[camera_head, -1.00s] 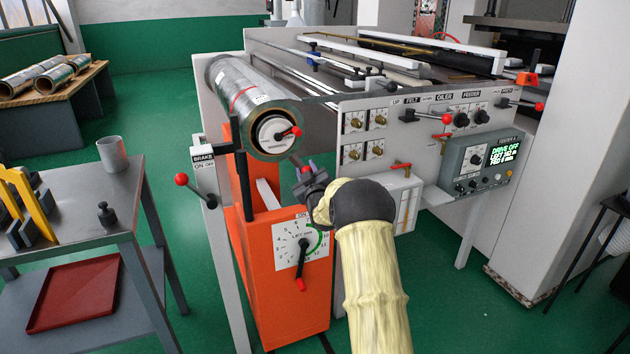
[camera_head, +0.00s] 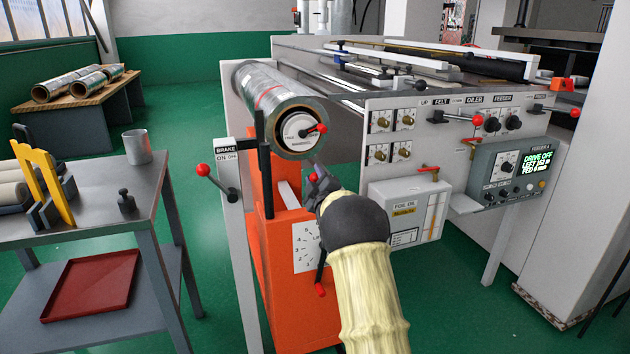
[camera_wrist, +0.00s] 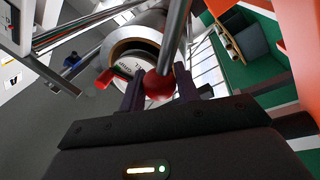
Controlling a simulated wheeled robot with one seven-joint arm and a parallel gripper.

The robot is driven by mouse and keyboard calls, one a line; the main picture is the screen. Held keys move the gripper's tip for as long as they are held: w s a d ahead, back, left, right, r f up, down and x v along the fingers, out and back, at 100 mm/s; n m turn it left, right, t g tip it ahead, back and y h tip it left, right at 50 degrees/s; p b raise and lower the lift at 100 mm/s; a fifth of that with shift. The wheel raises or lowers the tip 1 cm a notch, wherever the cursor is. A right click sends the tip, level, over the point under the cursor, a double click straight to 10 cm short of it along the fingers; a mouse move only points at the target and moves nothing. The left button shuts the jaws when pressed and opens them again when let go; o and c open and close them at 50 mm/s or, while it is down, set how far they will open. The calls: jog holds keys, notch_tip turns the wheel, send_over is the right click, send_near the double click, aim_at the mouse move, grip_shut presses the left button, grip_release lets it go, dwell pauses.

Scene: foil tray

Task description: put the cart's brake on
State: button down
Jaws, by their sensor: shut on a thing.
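The orange cart (camera_head: 276,302) stands under a large foil roll (camera_head: 285,105), with a dial plate (camera_head: 303,258) and a black lever with a red tip on its front. My gripper (camera_head: 318,180) is just below and right of the roll's end. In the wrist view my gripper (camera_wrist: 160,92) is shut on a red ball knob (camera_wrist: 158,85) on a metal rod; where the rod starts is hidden. A panel marked BRAKE ON OFF (camera_head: 224,151) is on a pale post left of the cart. Its red-knobbed lever (camera_head: 204,170) points up-left, apart from my gripper.
The roll's hub has a red handle (camera_head: 320,128). The grey machine (camera_head: 405,205) with knobs and a lit display is close on the right. A metal table (camera_head: 150,190) with a mug stands left, with green floor between it and the cart.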

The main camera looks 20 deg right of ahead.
jog(key=shift+a+f, duration=0.2)
jog(key=shift+f, duration=0.05)
jog(key=c, duration=1)
grip_release()
jog(key=shift+c, duration=0.2)
jog(key=shift+r, duration=0.1)
jog(key=shift+s, duration=0.1)
jog(key=s+f+p, duration=0.1)
jog(key=s+f, duration=0.2)
jog(key=s, duration=1.4)
jog(key=shift+a+f, duration=0.15)
jog(key=shift+a, duration=0.05)
jog(key=shift+w, duration=0.1)
